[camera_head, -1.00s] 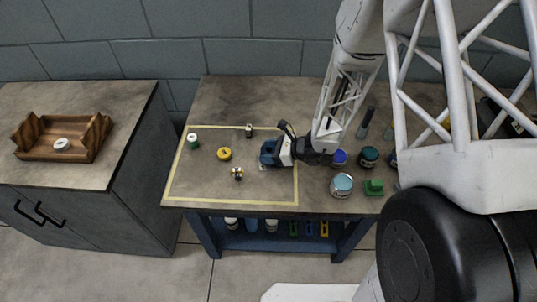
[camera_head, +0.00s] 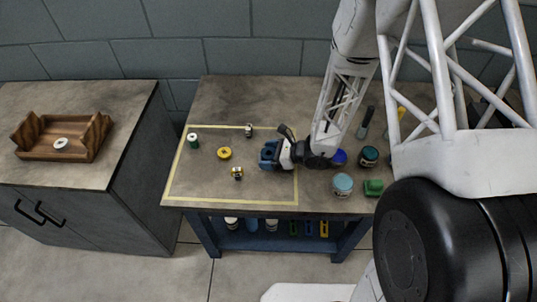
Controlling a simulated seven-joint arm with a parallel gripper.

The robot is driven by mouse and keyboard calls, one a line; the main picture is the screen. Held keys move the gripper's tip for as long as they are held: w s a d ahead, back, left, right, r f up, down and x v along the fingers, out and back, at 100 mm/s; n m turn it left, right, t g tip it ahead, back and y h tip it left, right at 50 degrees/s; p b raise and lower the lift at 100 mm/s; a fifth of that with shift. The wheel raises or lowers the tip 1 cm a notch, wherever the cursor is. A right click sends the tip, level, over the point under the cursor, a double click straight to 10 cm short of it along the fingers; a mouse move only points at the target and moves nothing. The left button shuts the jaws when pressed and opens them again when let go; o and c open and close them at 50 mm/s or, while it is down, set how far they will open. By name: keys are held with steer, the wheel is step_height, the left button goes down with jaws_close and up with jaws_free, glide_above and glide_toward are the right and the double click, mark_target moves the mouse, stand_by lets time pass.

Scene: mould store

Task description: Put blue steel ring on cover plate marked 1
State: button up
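My gripper (camera_head: 267,154) is low over the right part of the yellow-taped area, pointing left. Blue shapes show at its tip; at this size I cannot tell whether they are fingers or the blue steel ring, nor whether anything is held. A yellow round piece (camera_head: 224,153) with a dark centre lies left of the gripper, apart from it. A small white round piece (camera_head: 61,145) with a darker centre lies in the wooden tray (camera_head: 88,153) on the left cabinet. No mark 1 is readable, so I cannot tell which piece is the cover plate.
Within the yellow tape (camera_head: 225,203) stand a green-and-white piece (camera_head: 193,140) and small metal-and-dark pieces (camera_head: 249,131) (camera_head: 237,173). Right of it are a teal-topped jar (camera_head: 343,184), a green block (camera_head: 373,187) and a dark teal-topped jar (camera_head: 369,155). A gap separates cabinet and bench.

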steer(key=shift+d+r, duration=0.1)
steer(key=shift+r, duration=0.1)
steer(key=shift+v, duration=5.9)
steer(key=shift+s+r, duration=0.15)
steer(key=shift+r, duration=0.3)
steer(key=s+d+r+n+h, duration=0.3)
steer(key=s+r+n, duration=0.3)
steer(key=r, duration=0.4)
steer(key=s+d+r+n+h, duration=0.3)
steer(key=s+r+n+h, duration=0.3)
steer(key=s+r, duration=0.3)
steer(key=s+d+r+n+h, duration=0.4)
steer(key=s+r+n, duration=0.4)
steer(key=r, duration=0.5)
